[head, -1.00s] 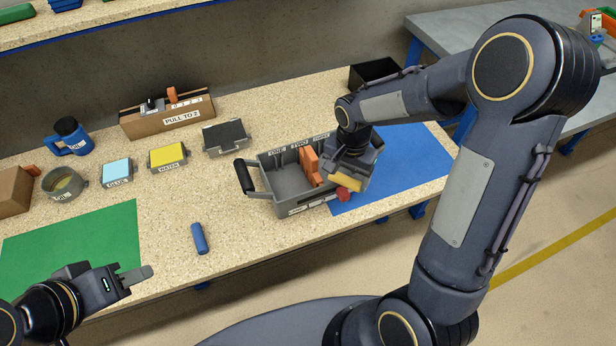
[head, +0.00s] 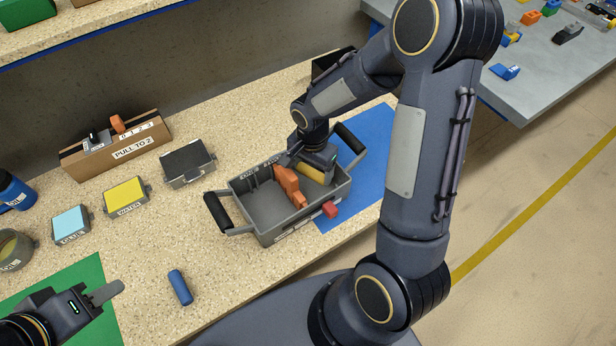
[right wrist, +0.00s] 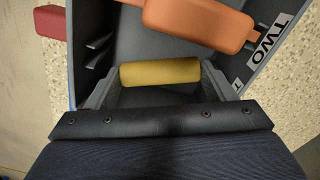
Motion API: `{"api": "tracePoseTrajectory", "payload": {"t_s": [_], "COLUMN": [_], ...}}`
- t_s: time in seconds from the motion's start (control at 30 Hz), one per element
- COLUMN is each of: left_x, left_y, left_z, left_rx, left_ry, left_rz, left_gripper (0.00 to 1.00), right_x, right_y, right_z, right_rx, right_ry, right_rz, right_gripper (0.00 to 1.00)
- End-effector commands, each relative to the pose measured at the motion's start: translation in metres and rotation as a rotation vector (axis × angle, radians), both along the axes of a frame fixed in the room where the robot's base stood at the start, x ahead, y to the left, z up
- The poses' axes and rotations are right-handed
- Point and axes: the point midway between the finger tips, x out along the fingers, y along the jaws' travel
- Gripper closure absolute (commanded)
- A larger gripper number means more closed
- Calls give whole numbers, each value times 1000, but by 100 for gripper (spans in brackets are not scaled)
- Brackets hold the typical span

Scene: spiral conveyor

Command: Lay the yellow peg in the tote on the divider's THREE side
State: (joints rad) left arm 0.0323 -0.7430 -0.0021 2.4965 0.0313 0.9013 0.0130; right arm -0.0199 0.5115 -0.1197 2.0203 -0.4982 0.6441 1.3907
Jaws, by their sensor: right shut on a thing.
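The grey tote (head: 262,208) stands on the bench, with an orange divider (head: 288,182) across its inside. The yellow peg (head: 312,173) is on the right side of the divider, inside the tote's outline. My right gripper (head: 314,168) is shut on it from above. The right wrist view shows the peg (right wrist: 160,72) lying across between the two fingers, with the divider (right wrist: 200,22) beyond. A TWO label (right wrist: 268,42) is on the tote rim there; the THREE label is mostly hidden. I cannot tell if the peg touches the floor. My left gripper (head: 108,291) is empty; its opening is unclear.
A red block (head: 330,209) is at the tote's front wall. Black handles (head: 218,212) stick out at its ends. A blue cylinder (head: 180,287) lies left of it. Blue (head: 372,150) and green mats (head: 85,285), small labelled boxes (head: 125,196) and a cardboard box (head: 118,142) share the bench.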

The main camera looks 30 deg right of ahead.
Motion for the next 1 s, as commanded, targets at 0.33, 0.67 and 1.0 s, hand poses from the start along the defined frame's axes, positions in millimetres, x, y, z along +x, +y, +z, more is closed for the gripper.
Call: {"api": "tracePoseTrajectory", "payload": {"t_s": [0.33, 0.67, 1.0], "left_x": [0, 0, 0], "left_y": [0, 0, 0], "left_z": [-1, -3, -5], "left_rx": [0, 0, 0], "left_ry": [0, 0, 0], "left_rz": [0, 0, 0], "left_gripper": [64, 64, 64], "right_x": [0, 0, 0], "right_y": [0, 0, 0], "right_z": [-40, -43, -44], "right_rx": [0, 0, 0], "right_ry": [1, -1, -1], "right_rz": [2, 1, 1], "right_gripper": [46, 46, 2]}}
